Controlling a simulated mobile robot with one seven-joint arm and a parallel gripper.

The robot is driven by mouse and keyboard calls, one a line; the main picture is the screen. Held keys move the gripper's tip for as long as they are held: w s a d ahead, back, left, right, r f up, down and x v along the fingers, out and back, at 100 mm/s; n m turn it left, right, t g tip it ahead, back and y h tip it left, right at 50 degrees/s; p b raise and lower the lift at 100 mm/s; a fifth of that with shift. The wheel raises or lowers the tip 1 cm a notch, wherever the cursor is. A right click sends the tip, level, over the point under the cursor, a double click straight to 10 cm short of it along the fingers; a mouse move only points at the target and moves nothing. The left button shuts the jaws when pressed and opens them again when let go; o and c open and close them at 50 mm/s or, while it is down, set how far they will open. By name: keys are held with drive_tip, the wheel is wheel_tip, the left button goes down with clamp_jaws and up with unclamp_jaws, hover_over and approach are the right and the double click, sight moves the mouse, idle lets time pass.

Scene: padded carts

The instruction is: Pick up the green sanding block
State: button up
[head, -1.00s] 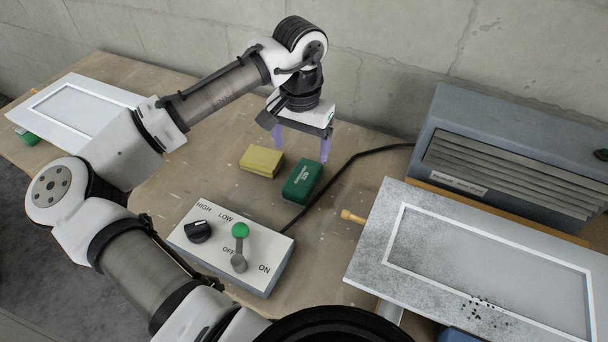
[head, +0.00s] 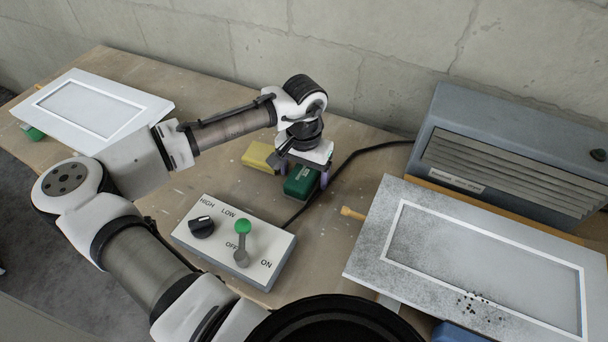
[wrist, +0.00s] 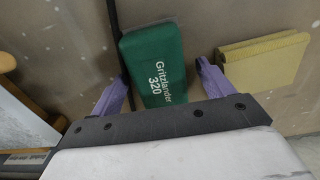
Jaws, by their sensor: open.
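The green sanding block (head: 300,183) lies on the wooden table, beside a yellow block. In the wrist view the green block (wrist: 153,62) shows white lettering, "Gritzlander 320". My gripper (head: 302,172) is lowered over it in the head view and hides part of it. In the wrist view my gripper (wrist: 165,82) is open, with one purple finger on each side of the green block's near end. A gap shows between the right finger and the block; the left finger is close to its edge. I cannot tell whether the fingers touch it.
The yellow block (head: 258,156) sits close beside the green one, also in the wrist view (wrist: 265,62). A black cable (head: 350,160) runs just right of it. A switch box (head: 215,245) stands in front. A grey vented unit (head: 500,160) and a speckled panel (head: 400,250) are at right.

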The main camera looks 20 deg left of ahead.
sight(305, 172)
drive_tip(key=c, duration=1.1)
drive_tip(key=shift+r, duration=0.15)
drive_tip(key=shift+c, duration=0.2)
wheel_tip(305, 172, up, 20)
drive_tip(key=b, duration=0.2)
drive_tip(key=o, duration=0.3)
drive_tip(key=shift+c, duration=0.6)
drive_tip(key=shift+d, duration=0.15)
